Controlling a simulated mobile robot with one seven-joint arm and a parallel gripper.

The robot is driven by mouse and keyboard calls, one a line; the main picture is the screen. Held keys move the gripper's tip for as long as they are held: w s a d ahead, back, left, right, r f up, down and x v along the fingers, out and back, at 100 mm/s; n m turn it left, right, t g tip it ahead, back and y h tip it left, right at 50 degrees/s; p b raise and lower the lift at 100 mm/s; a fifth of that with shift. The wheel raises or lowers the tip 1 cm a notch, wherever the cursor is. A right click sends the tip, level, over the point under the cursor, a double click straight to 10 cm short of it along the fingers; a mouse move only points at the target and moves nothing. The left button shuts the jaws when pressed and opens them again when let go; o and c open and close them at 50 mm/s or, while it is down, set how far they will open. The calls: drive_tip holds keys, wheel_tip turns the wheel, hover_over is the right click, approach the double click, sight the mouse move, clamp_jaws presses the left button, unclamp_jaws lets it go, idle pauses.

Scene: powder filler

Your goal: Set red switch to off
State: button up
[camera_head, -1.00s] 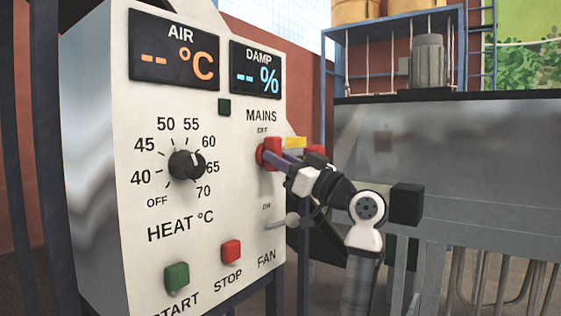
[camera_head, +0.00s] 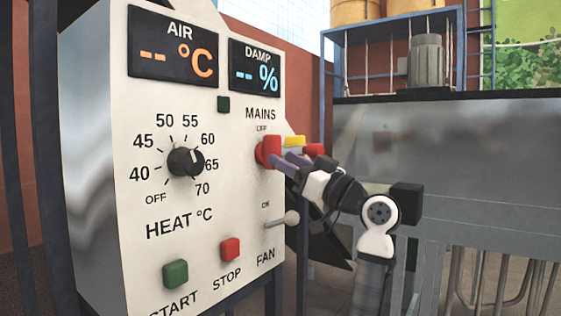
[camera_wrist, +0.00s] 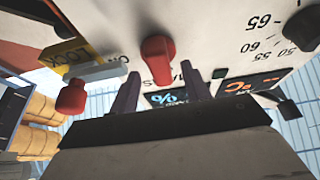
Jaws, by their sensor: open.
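The red switch (camera_head: 268,151) is on the white panel under the lettering MAINS, with a small OFF label just above it. In the wrist view, the red switch (camera_wrist: 157,57) has its handle reaching down the picture, on the side of the displays. Whether it sits exactly at OFF is hard to tell. My gripper (camera_head: 283,161) is just right of the switch, in front of the panel. In the wrist view, my gripper (camera_wrist: 161,88) has its two purple fingers apart, one on each side of the handle's end, with nothing visibly clamped between them.
A heat dial (camera_head: 186,162) is left of the switch. A grey fan lever (camera_head: 284,219) sits below it. A yellow lock plate (camera_wrist: 72,50) and another red knob (camera_wrist: 71,96) are at the panel's side. A metal tank (camera_head: 450,150) stands at the right.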

drive_tip(key=b+v, duration=0.2)
drive_tip(key=v, duration=0.9)
drive_tip(key=shift+d, duration=0.2)
drive_tip(key=shift+s+f, duration=0.1)
